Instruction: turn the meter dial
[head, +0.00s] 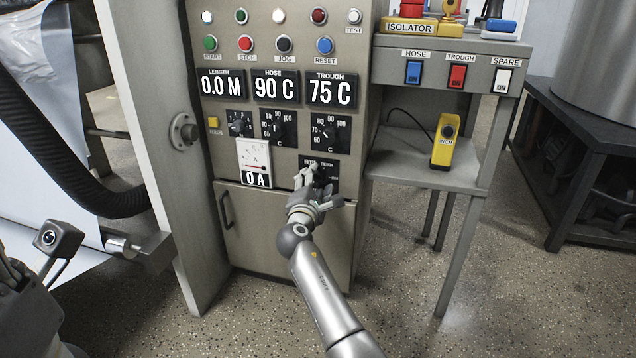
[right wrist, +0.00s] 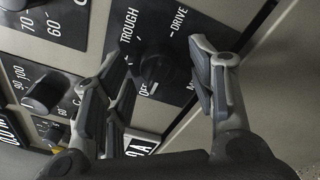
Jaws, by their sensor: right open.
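The meter dial (right wrist: 154,68) is a round black knob on a black plate with the labels TROUGH, DRIVE and OFF, and others partly covered. In the head view its plate (head: 329,168) is low on the grey cabinet, right of the white ammeter (head: 253,154) with its 0 A readout. My right gripper (right wrist: 163,62) is open, with one finger on each side of the knob. I cannot tell whether the fingers touch it. In the head view my right gripper (head: 312,180) covers part of the plate. At the lower left edge, dark parts appear to be of my left arm; its jaws are unclear.
Above are two trough and hose knobs (head: 279,127), readouts of 0.0 M, 90 C and 75 C, and rows of lamps and buttons. A side shelf (head: 415,160) on the right holds a yellow device (head: 445,141). A black hose (head: 75,165) hangs at left.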

